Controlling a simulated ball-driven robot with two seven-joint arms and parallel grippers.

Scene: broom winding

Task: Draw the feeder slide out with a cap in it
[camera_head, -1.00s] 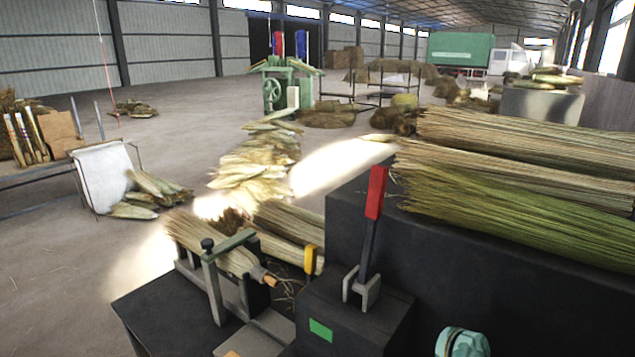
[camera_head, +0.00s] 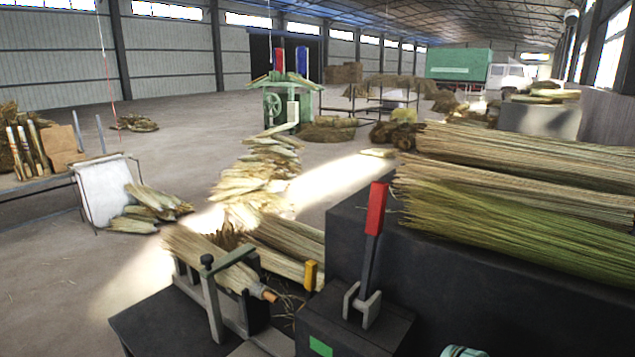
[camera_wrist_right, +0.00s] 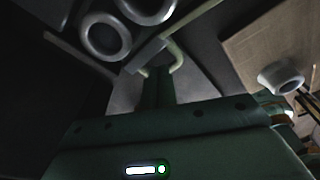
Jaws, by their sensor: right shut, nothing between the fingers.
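In the right wrist view, my right gripper (camera_wrist_right: 158,78) is shut and empty, its dark green body filling the bottom of the picture. Just beyond its tip are a small grey bar (camera_wrist_right: 147,54) and pale bent rods (camera_wrist_right: 178,58). Two grey ring-shaped pieces, one (camera_wrist_right: 103,37) at the upper left and one (camera_wrist_right: 148,8) at the top edge, lie past the tip. I cannot tell whether they are caps. The feeder slide cannot be made out surely in the dark. My left gripper is in neither view.
The head view shows a red-handled lever (camera_head: 376,210) on a dark box, a clamp frame (camera_head: 212,300) with a straw bundle, and long straw bundles (camera_head: 520,200) on a dark bench (camera_head: 500,300). A pale round piece (camera_wrist_right: 282,80) stands at the wrist view's right. Open floor lies left.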

